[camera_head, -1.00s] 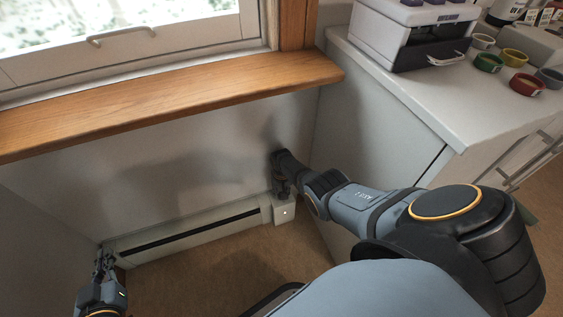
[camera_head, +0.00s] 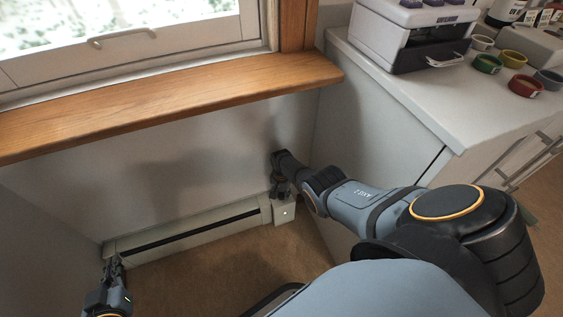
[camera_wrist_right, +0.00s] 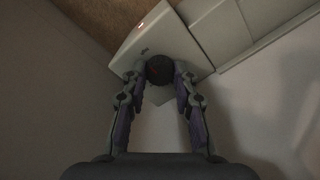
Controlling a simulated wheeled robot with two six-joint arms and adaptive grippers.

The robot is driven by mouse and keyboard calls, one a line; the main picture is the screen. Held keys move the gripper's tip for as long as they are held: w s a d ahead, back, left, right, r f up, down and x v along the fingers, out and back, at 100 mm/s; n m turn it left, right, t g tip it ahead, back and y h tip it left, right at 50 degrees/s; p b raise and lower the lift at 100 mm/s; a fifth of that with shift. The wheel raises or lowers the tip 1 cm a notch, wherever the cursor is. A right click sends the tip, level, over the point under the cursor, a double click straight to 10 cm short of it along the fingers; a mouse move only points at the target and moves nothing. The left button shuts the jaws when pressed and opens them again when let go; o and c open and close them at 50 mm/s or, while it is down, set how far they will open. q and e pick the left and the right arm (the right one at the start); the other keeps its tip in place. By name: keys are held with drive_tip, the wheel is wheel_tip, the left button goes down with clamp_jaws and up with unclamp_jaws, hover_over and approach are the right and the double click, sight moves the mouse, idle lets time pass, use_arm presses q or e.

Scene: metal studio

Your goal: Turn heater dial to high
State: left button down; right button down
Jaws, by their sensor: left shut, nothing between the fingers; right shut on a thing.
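A long white baseboard heater (camera_head: 195,235) runs along the foot of the wall under the window. Its white control box (camera_head: 284,213) sits at the right end, with a small light on it. The dial setting cannot be read. My left gripper (camera_head: 113,262) is shut and empty near the heater's left end.
A wooden sill (camera_head: 170,105) juts out above the heater. A white cabinet (camera_head: 400,100) stands right of the control box, with a white appliance (camera_head: 415,35) and several coloured bowls on top. Brown floor (camera_head: 215,280) lies open before the heater.

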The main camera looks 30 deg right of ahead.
sight(281, 195)
drive_tip(key=c, duration=1)
unclamp_jaws()
drive_tip(key=shift+c, duration=0.2)
drive_tip(key=shift+r, duration=0.55)
wheel_tip(281, 195, up, 11)
drive_tip(key=shift+f, duration=0.1)
